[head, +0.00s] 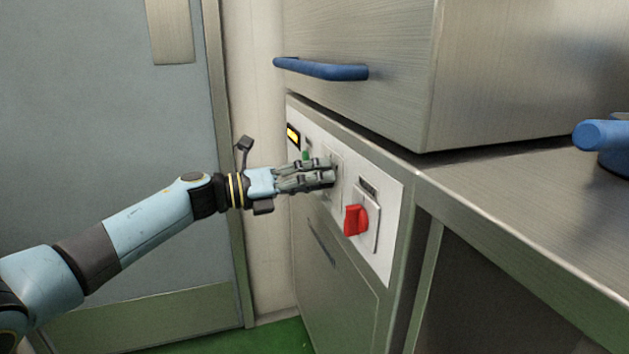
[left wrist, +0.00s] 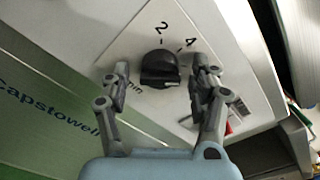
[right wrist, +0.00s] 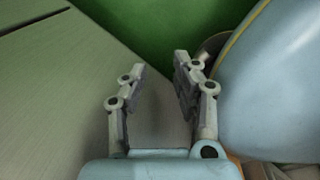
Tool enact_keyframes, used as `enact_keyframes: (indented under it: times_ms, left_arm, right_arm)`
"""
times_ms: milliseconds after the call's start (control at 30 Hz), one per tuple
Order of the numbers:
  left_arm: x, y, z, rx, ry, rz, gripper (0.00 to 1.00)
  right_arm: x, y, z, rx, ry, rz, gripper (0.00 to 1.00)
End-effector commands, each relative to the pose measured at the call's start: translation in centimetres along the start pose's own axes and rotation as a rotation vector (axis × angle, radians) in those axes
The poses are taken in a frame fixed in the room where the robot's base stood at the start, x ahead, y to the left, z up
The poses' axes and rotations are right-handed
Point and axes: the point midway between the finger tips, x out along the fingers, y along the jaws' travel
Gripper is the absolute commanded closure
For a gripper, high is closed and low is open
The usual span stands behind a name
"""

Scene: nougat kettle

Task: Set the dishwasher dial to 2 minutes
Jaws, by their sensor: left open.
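The black dial (left wrist: 159,70) sits on a white plate (left wrist: 222,52) in the left wrist view, with the numbers 2 and 4 printed above it. A pale mark shows low on its face; I cannot tell which setting it points to. My left gripper (left wrist: 160,67) is open, one finger on each side of the dial; I cannot tell whether they touch it. In the head view the left gripper (head: 330,170) is at the dishwasher panel (head: 393,190) and hides the dial. My right gripper (right wrist: 160,62) is open and empty in the right wrist view.
A red switch (head: 355,219) is right of the left gripper on the panel. A green light (head: 306,154) and a yellow display (head: 293,135) are to its left. A blue handle (head: 320,69) juts out above. A steel counter (head: 520,205) is at right.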

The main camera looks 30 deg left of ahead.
Motion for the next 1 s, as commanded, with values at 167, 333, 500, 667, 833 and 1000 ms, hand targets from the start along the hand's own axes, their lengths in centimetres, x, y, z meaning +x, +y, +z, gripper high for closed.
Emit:
enact_keyframes:
  times_ms: [167,333,500,667,833,1000]
  left_arm:
    - [0.04,0.01,-0.01,0.000,0.000,0.000,0.38]
    - [0.02,0.02,-0.02,0.000,0.000,0.000,0.53]
    - [0.00,0.02,-0.03,0.000,0.001,0.000,0.76]
    - [0.00,0.02,-0.03,0.000,0.001,0.000,0.94]
    - [0.00,-0.02,0.00,-0.012,0.001,0.000,0.94]
    - [0.00,-0.09,0.08,-0.064,0.000,0.000,0.94]
  right_arm:
    - [-0.01,0.00,-0.02,0.000,0.000,0.000,0.71]
    - [-0.01,0.00,-0.01,0.000,0.000,0.000,0.71]
    - [-0.01,0.00,0.02,0.000,0.000,0.000,0.71]
    - [-0.01,0.01,0.03,0.000,-0.001,0.000,0.71]
    - [-0.12,0.03,0.03,0.000,0.000,0.000,0.71]
    - [-0.50,0.08,0.22,0.000,-0.001,0.000,0.71]
